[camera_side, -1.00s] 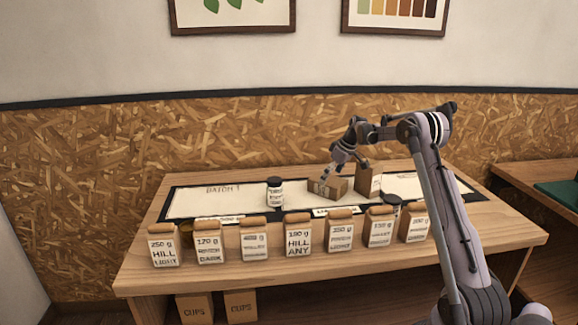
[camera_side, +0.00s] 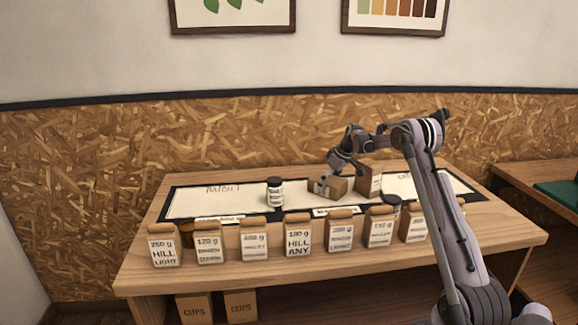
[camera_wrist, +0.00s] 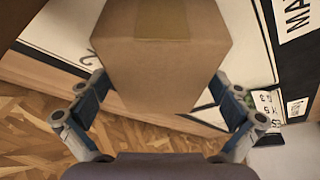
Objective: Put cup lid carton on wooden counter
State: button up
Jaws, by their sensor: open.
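Two brown cardboard cartons stand on the wooden counter (camera_side: 160,262): a low carton (camera_side: 327,187) and a taller carton (camera_side: 368,181) just to its right. I cannot read which one is the cup lid carton. My gripper (camera_side: 342,176) is down at the low carton, its fingers open. In the wrist view a plain brown carton (camera_wrist: 160,65) fills the middle, between the two spread fingers of my gripper (camera_wrist: 160,90). Whether the fingers touch it is not clear.
A dark-capped jar (camera_side: 275,194) stands left of the cartons. Cartons marked CUPS (camera_side: 195,308) sit below.

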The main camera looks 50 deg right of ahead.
jog(key=shift+f, duration=0.1)
jog(key=shift+c, duration=0.3)
jog(key=c, duration=1.2)
